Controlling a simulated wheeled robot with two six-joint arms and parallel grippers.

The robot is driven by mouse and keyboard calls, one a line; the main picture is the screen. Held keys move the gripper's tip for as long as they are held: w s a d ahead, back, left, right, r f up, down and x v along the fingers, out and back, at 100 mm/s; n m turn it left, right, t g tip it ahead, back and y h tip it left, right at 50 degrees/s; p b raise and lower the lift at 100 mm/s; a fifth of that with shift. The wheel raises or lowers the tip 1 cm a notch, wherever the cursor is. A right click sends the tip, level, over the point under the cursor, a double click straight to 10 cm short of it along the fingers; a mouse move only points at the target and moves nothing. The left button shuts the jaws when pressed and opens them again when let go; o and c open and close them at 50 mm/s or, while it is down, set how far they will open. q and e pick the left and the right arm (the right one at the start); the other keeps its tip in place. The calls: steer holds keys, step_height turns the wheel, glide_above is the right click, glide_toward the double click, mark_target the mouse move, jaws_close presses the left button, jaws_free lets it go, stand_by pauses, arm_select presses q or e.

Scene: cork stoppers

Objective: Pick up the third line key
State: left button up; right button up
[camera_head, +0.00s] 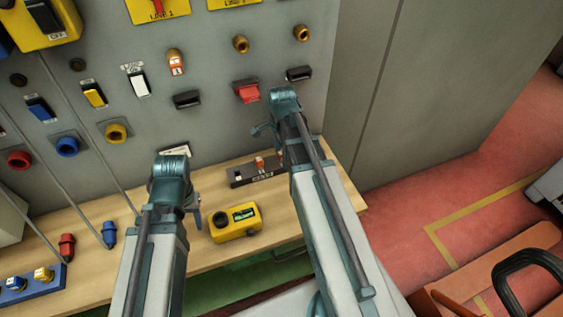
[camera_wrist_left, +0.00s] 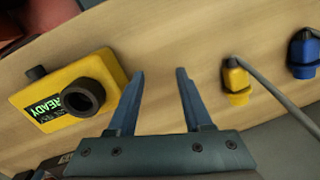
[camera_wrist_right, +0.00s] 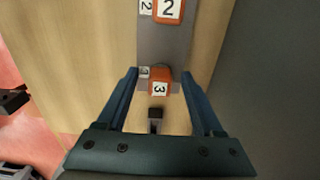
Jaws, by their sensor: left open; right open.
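The third line key (camera_wrist_right: 159,88) is orange with a white "3" tag. It stands in a dark key rack (camera_wrist_right: 188,45), below the orange key 2 (camera_wrist_right: 168,10) in the right wrist view. My right gripper (camera_wrist_right: 158,74) is open, with one finger on each side of key 3 and no visible grip on it. In the head view the rack (camera_head: 238,176) lies on the bench, and my right arm hides its right end. My left gripper (camera_wrist_left: 159,72) is open and empty over the bench. In the head view my arms mostly hide both grippers' fingers.
A yellow box with a "READY" display (camera_head: 235,222) sits on the wooden bench (camera_head: 208,262); it also shows in the left wrist view (camera_wrist_left: 75,90). Yellow (camera_wrist_left: 236,80) and blue (camera_wrist_left: 303,55) plugs are to its right there. A grey panel (camera_head: 215,60) with switches and sockets rises behind.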

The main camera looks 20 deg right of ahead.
jaws_close()
stand_by(0.3)
arm_select(q)
steer(key=shift+r, duration=0.1)
arm_select(e)
steer(key=shift+r, duration=0.15)
